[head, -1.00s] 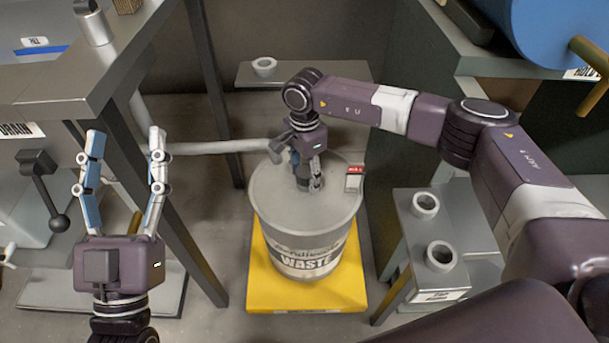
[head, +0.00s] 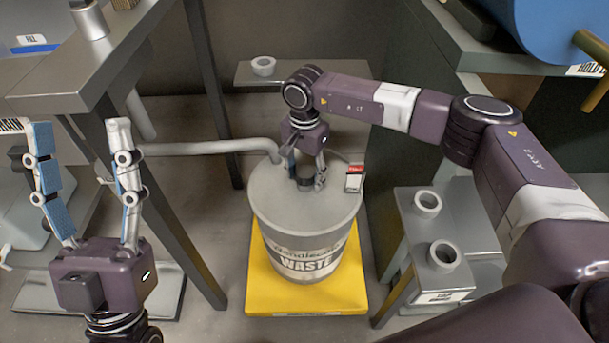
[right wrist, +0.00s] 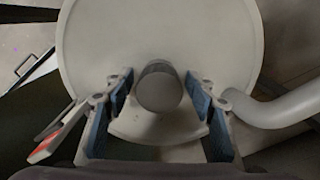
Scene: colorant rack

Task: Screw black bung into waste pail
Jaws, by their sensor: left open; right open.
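The grey waste pail (head: 268,205) stands upright with "WASTE" on its side. Its round lid also fills much of the right wrist view (right wrist: 100,40). The black bung (right wrist: 159,82) shows there as a short dark cylinder at the lid's middle. My right gripper (head: 306,184) is over the lid, fingers pointing down. In the right wrist view, its blue-padded fingers (right wrist: 160,92) are open on both sides of the bung, with gaps. How deep the bung sits cannot be told. My left gripper (head: 78,125) is open and empty, away from the pail at the left.
The pail stands on a yellow base (head: 310,300). A grey pipe (head: 210,147) ends beside the pail's rim. A small stand (head: 415,225) with two grey rings is at right. A red-and-white tag (head: 354,180) is at the lid's edge. A workbench leg (head: 180,220) stands between my left gripper and the pail.

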